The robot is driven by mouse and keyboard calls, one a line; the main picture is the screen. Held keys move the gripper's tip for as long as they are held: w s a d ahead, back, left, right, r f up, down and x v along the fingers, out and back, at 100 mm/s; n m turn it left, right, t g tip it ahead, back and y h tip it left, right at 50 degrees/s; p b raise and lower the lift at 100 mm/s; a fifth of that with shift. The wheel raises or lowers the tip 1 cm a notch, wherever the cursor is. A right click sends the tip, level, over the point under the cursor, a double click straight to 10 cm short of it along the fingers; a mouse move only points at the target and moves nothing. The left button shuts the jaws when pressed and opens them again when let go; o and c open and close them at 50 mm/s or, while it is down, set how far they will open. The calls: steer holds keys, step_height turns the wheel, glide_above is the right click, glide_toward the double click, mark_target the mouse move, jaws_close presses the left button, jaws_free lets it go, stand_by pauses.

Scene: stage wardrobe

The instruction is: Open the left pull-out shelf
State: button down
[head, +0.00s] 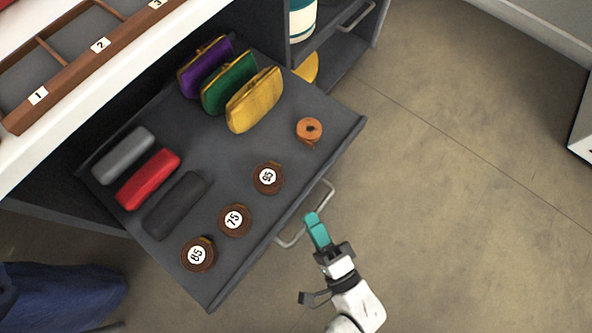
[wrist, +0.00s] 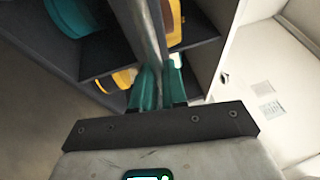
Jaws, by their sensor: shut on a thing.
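The left pull-out shelf (head: 228,150) is a dark grey tray that stands well out from the white-topped cabinet, with items lying on it. Its light metal handle (head: 290,241) runs along the front edge. My gripper (head: 316,226) has teal fingers and is at the middle of this handle. It is shut on the handle, though the fingers partly hide the grip in the head view. In the wrist view the teal fingertips of my gripper (wrist: 160,88) stand close together on either side of a grey bar.
The shelf carries purple, green and yellow purses (head: 254,99), grey, red and black cases (head: 148,179), numbered brown rolls (head: 235,220) and an orange roll (head: 309,131). Another handle (head: 357,14) is at the upper right. Blue cloth (head: 60,296) lies lower left. Floor (head: 450,190) to the right is clear.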

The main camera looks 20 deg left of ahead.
steer(key=shift+s+d, duration=0.25)
steer(key=shift+d, duration=0.4)
steer(key=shift+s+d, duration=0.25)
steer(key=shift+d, duration=0.4)
steer(key=shift+s+d, duration=0.25)
steer(key=shift+d, duration=0.4)
steer(key=c, duration=1.2)
jaws_free()
steer(key=p+v, duration=0.1)
steer(key=v, duration=0.9)
steer(key=shift+s+d, duration=0.25)
steer(key=shift+s, duration=0.05)
